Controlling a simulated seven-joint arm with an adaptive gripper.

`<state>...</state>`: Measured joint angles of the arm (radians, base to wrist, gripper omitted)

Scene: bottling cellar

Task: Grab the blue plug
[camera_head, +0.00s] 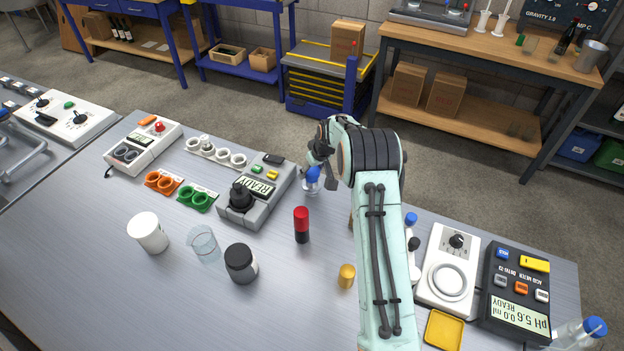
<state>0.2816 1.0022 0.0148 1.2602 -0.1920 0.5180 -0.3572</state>
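A blue plug-like piece (313,174) shows at the far edge of the grey table, on top of a small clear vessel (312,187). My gripper (319,168) is right at it, its dark fingers beside and above the blue piece. The arm and fingers hide part of the contact, so I cannot tell whether they touch or grip it. Another blue cap (411,219) shows just right of my arm, on a white item. A clear bottle with a blue cap (595,326) is at the lower right corner.
Left of my gripper stands a grey READY device (262,199). A red and black cylinder (301,225), a black-lidded jar (241,263), a glass beaker (204,245) and a white cup (148,232) stand nearer. A pH meter (516,290) is at right. The front left table is clear.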

